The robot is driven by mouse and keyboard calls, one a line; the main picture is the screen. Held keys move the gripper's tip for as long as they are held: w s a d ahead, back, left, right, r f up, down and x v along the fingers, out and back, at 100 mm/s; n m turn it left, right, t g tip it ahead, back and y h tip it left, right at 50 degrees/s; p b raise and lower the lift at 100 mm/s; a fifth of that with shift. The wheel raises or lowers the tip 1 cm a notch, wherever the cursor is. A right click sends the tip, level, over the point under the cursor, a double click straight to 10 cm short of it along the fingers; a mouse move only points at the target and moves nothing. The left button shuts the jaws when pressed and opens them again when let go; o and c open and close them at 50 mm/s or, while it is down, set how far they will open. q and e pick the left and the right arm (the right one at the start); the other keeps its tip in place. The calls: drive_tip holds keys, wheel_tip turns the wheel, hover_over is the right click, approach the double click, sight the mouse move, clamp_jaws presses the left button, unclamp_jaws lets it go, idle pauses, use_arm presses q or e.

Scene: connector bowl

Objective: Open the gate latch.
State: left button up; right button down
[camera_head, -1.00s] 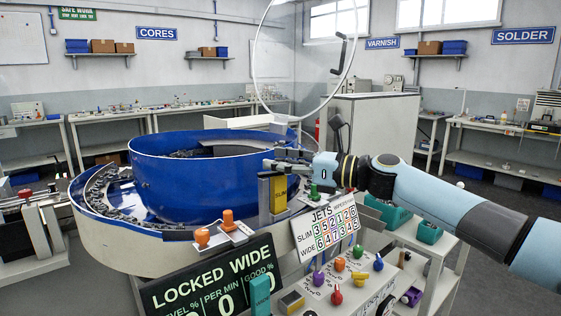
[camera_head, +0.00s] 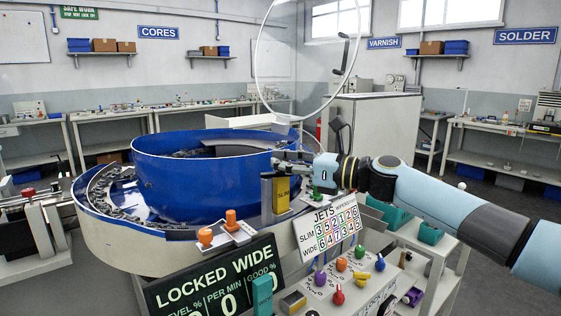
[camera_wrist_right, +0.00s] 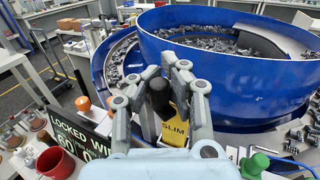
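A yellow block marked SLIM (camera_head: 283,193) stands in a grey frame at the front right rim of the blue bowl (camera_head: 205,175). In the right wrist view its yellow face (camera_wrist_right: 176,128) shows behind a black upright knob (camera_wrist_right: 158,92). My right gripper (camera_wrist_right: 167,69) has its fingers on either side of this knob, with a gap on the right; firm contact does not show. In the head view the right gripper (camera_head: 292,166) is above the block, its fingers small and partly hidden. I cannot tell for sure which part is the latch. My left gripper is out of view.
Two orange knobs (camera_head: 231,220) stand on the bowl's front edge. A LOCKED WIDE display (camera_head: 213,285) is below them. A JETS card (camera_head: 327,229) and a panel of coloured knobs (camera_head: 338,281) lie to the right. A green knob (camera_wrist_right: 254,164) is close to the right gripper.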

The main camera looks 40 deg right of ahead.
drive_tip(key=shift+s+a+f+m+t+h+p, duration=0.1)
drive_tip(key=shift+s+a+m+h+p, duration=0.3)
drive_tip(key=shift+m+h+p, duration=1.95)
drive_tip(key=shift+s+a+f+m+t+h+p, duration=0.1)
drive_tip(key=shift+s+a+m+h+p, duration=0.25)
drive_tip(key=shift+m+h+p, duration=1.95)
drive_tip(key=shift+s+a+m+t+h+p, duration=0.2)
drive_tip(key=shift+s+m+h+p, duration=0.45)
drive_tip(key=shift+h, duration=3.1)
drive_tip(key=shift+w+a+f+m+g+h, duration=0.1)
drive_tip(key=shift+m+g+h, duration=0.2)
drive_tip(key=shift+m, duration=0.1)
drive_tip(key=c, duration=1.7)
unclamp_jaws()
drive_tip(key=shift+c, duration=0.2)
drive_tip(key=o, duration=0.5)
drive_tip(key=shift+s+d+r, duration=0.2)
drive_tip(key=shift+s, duration=0.1)
drive_tip(key=shift+c, duration=0.2)
drive_tip(key=shift+o, duration=0.4)
drive_tip(key=v, duration=0.7)
drive_tip(key=shift+a, duration=0.2)
